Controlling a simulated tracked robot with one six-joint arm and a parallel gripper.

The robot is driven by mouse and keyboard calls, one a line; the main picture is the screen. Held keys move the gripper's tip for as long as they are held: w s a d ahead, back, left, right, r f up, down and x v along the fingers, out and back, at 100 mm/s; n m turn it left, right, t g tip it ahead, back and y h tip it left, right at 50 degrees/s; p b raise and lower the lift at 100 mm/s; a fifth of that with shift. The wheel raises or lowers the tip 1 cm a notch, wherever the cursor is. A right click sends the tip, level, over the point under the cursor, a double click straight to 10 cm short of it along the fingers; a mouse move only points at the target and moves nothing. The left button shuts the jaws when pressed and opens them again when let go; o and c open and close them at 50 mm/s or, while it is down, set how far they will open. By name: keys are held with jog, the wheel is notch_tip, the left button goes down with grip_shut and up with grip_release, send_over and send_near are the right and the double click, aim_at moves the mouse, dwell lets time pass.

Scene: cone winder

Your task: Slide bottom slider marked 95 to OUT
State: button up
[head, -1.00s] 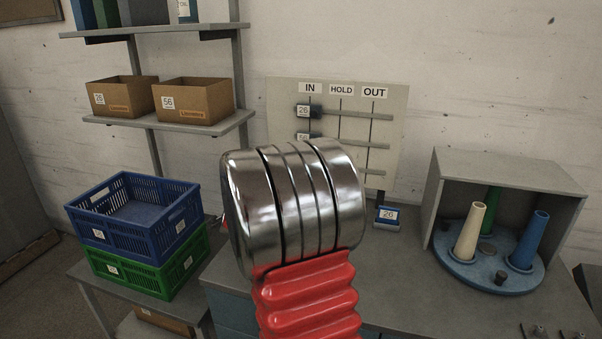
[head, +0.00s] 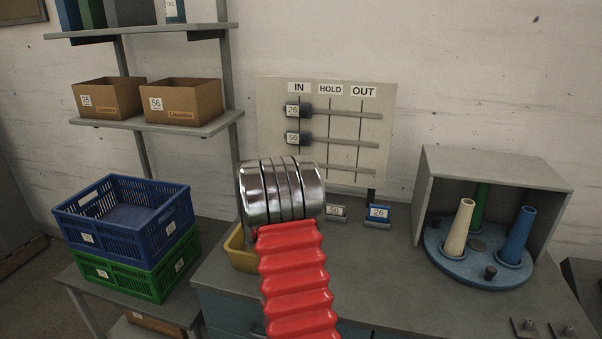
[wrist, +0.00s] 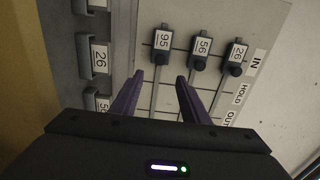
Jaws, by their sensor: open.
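The slider marked 95 (wrist: 163,39) sits at the IN end of its track in the wrist view. In the head view my arm hides it. The sliders marked 56 (head: 293,139) and 26 (head: 293,111) are also at IN. My gripper (wrist: 160,79) is open and empty. In the wrist view its fingertips lie either side of the 95 track, just below the 95 slider, with the right finger towards the 56 track. Its distance from the board is unclear.
Two small labelled blocks, one blue (head: 377,216), stand on the bench below the board. A yellow bin (head: 240,252) is partly behind my arm. Blue (head: 125,215) and green crates are at left. An open cabinet with cones (head: 500,165) is at right.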

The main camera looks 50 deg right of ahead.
jog(key=x, duration=1.3)
jog(key=shift+w+d, duration=0.15)
jog(key=shift+d, duration=0.15)
jog(key=shift+c, duration=0.5)
grip_shut()
jog(key=shift+f, duration=0.1)
jog(key=shift+a, duration=0.1)
